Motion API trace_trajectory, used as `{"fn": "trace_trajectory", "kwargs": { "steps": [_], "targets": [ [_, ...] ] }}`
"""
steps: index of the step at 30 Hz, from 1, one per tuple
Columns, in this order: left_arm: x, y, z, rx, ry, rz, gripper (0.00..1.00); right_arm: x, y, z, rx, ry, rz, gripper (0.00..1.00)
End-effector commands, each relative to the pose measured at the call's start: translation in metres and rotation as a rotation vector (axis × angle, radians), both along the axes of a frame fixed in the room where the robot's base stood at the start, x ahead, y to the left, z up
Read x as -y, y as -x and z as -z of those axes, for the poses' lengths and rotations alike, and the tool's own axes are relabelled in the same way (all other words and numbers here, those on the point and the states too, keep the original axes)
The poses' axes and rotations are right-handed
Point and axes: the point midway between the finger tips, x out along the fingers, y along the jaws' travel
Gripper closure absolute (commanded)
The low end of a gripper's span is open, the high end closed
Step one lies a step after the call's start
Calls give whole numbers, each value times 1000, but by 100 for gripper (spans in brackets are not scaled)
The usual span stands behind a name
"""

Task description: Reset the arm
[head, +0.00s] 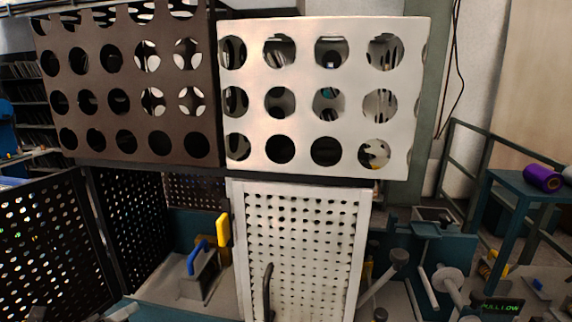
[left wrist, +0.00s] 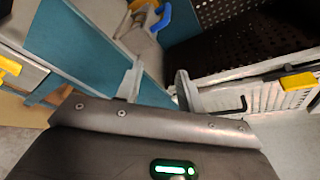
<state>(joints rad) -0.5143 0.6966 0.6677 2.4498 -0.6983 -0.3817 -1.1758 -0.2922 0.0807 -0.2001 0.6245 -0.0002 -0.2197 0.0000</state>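My left gripper (left wrist: 158,76) shows in the left wrist view with its two pale fingers apart and nothing visible between them. Beyond the fingers are a teal panel (left wrist: 75,45) and the edge of a white perforated door with a dark handle (left wrist: 237,106). The fingers look close to these, but I cannot tell whether they touch. In the head view I cannot clearly pick out the left gripper. The white perforated door (head: 305,240) stands at the lower middle there. My right gripper is not in view.
Above the door are a brown panel (head: 125,125) and a white panel (head: 300,100), both with round holes. A grey block with a blue handle (head: 198,255) sits left of the door, near a yellow handle (head: 223,230). A teal stand at right bears a purple roll (head: 543,178).

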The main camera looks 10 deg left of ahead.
Motion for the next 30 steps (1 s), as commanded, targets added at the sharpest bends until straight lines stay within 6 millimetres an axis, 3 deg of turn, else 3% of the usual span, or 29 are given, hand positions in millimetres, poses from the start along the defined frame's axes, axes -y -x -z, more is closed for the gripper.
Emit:
{"fn": "trace_trajectory", "kwargs": {
  "steps": [6,11,17,20,23,26,30],
  "targets": [
    [-29,-4,35,-63,165,-108,62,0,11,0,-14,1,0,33],
    [-48,-9,72,-122,316,-200,62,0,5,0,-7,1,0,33],
    [-69,-12,144,-224,559,-356,62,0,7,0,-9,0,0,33],
    [-77,-8,196,-292,709,-463,62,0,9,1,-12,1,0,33],
    [-78,5,266,-380,887,-607,62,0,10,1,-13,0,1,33],
    [-68,29,344,-475,1061,-773,62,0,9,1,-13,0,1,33],
    [-36,76,444,-599,1247,-1007,62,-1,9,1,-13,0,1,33]
  ]
}}
